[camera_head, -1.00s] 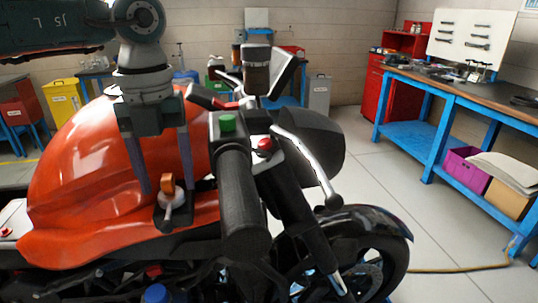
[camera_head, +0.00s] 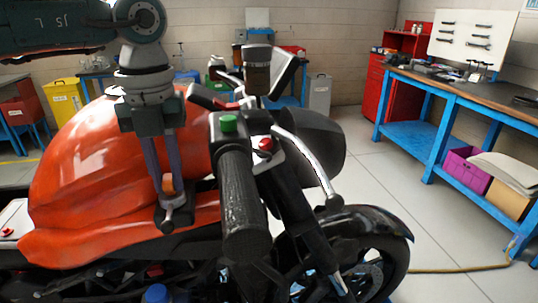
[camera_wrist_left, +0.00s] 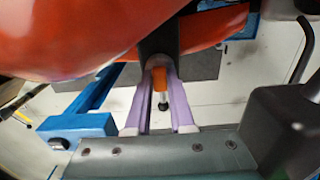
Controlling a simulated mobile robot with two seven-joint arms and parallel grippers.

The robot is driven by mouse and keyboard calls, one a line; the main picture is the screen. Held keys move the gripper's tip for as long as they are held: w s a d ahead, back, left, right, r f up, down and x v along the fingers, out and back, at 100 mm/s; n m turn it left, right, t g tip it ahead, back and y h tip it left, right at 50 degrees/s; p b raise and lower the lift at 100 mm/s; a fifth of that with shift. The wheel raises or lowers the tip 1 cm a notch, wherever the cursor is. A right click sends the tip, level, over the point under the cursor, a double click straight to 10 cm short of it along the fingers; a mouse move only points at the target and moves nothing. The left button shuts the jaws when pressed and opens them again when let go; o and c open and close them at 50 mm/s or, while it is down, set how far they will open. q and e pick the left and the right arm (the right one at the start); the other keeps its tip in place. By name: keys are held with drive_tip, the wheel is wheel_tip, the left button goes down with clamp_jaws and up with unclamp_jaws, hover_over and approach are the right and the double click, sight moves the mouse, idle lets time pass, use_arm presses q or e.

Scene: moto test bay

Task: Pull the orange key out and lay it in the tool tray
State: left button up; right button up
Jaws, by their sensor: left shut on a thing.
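The orange key (camera_wrist_left: 159,78) shows between the two fingers in the left wrist view. In the head view the fingers mostly hide it, at the lock (camera_head: 174,215) on the motorcycle's orange body. My left gripper (camera_head: 169,190) points straight down and is shut on the key from both sides. The key appears to be still at the lock; I cannot tell how deep it sits. My right gripper is not in view. I cannot clearly make out a tool tray in these frames.
The black handlebar grip (camera_head: 242,205) stands close right of my left gripper, with a green button (camera_head: 228,123) and a red button (camera_head: 265,143) nearby. The orange tank (camera_head: 85,165) lies left. A blue workbench (camera_head: 445,100) stands far right, with open floor between.

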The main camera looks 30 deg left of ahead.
sight(168, 177)
use_arm(q)
clamp_jaws()
idle(0.7)
drive_tip(key=shift+r, duration=0.2)
drive_tip(key=shift+r+p, duration=2.6)
drive_tip(key=shift+r, duration=0.25)
